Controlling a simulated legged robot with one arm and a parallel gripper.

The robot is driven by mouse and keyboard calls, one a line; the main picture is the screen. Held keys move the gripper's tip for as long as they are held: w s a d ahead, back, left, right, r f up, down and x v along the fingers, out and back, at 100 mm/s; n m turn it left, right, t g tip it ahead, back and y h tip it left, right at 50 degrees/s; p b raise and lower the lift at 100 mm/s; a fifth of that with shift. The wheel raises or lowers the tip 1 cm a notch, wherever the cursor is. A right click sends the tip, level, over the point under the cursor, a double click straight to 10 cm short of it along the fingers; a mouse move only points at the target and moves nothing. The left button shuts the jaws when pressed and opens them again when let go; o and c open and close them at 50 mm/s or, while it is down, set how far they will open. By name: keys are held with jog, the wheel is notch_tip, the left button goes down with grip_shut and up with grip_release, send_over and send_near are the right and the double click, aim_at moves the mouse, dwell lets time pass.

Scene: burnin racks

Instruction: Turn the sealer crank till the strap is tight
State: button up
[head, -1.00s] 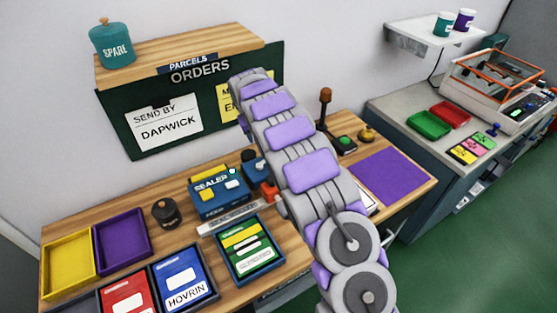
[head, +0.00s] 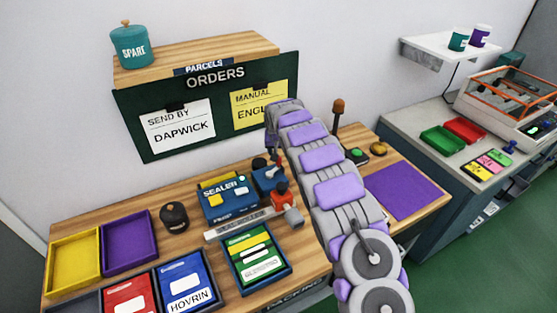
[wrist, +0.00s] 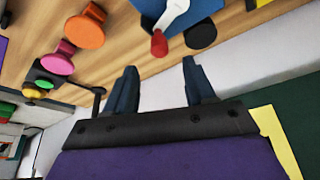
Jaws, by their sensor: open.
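The blue sealer (head: 228,203) sits on the wooden bench, with a grey strip along its front. A blue unit (head: 267,181) at its right carries the crank (head: 278,163), which has a red knob. In the wrist view the crank's white arm (wrist: 173,14) ends in the red knob (wrist: 159,43), at the top of the picture. My gripper (wrist: 160,85) is open and empty, its two dark fingers pointing toward the crank. The knob is beyond the fingertips, not between them. In the head view my arm hides the gripper. I cannot make out the strap's tightness.
An orange-handled item (head: 280,194) stands right of the sealer, and a black-knobbed item (head: 174,216) stands left. A lever (head: 337,112) rises near a green button (head: 356,155). The orders board (head: 215,88) is behind. A purple mat (head: 401,191) lies clear at the right.

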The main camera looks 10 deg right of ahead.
aim_at(280, 160)
jog(key=b+x, duration=0.1)
jog(key=x, duration=0.4)
jog(key=shift+f, duration=0.35)
jog(key=shift+w+d+f, duration=0.1)
jog(key=shift+w+f, duration=0.25)
jog(key=shift+f, duration=0.15)
jog(key=shift+c, duration=0.2)
grip_shut()
jog(key=shift+s, duration=0.15)
jog(key=shift+s+d+f+m+h, duration=0.1)
jog(key=shift+s+m+h, duration=0.1)
jog(key=shift+m, duration=0.35)
jog(key=shift+s+d+m+h, duration=0.1)
jog(key=shift+m+h, duration=0.1)
jog(key=shift+m, duration=0.35)
